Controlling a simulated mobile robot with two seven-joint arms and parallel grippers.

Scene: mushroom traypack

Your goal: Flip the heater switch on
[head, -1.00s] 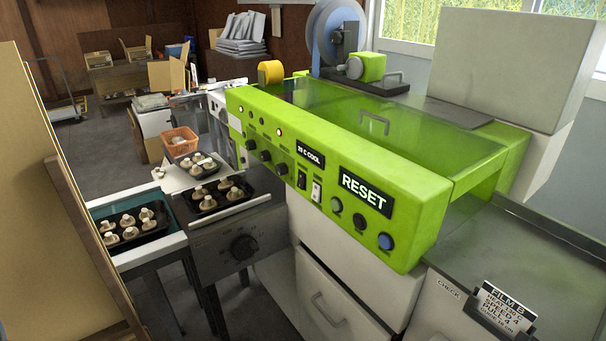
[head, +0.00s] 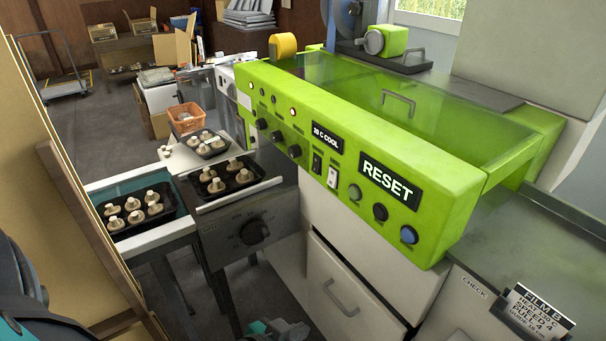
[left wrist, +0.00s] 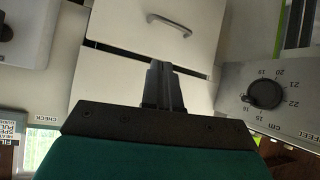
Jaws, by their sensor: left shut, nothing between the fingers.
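The green wrapping machine (head: 350,140) has a front panel with a black rocker switch (head: 317,163) and a white rocker switch (head: 332,176) side by side. Their labels are too small to read, so I cannot tell which is the heater switch. Above them a display (head: 328,138) reads about 28 C COOL, and a larger one (head: 390,181) reads RESET. My left gripper (head: 278,328) shows at the bottom edge, well below the panel and apart from it. In the left wrist view its fingers (left wrist: 164,70) are together and empty, before the white drawers (left wrist: 150,50). My right gripper is not seen.
A grey unit with a dial (head: 254,231) and a black tray of mushrooms (head: 235,186) stands left of the drawers. A cardboard panel (head: 40,150) rises at the near left. A FILM B card (head: 535,312) stands on the right counter. Space before the drawers looks clear.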

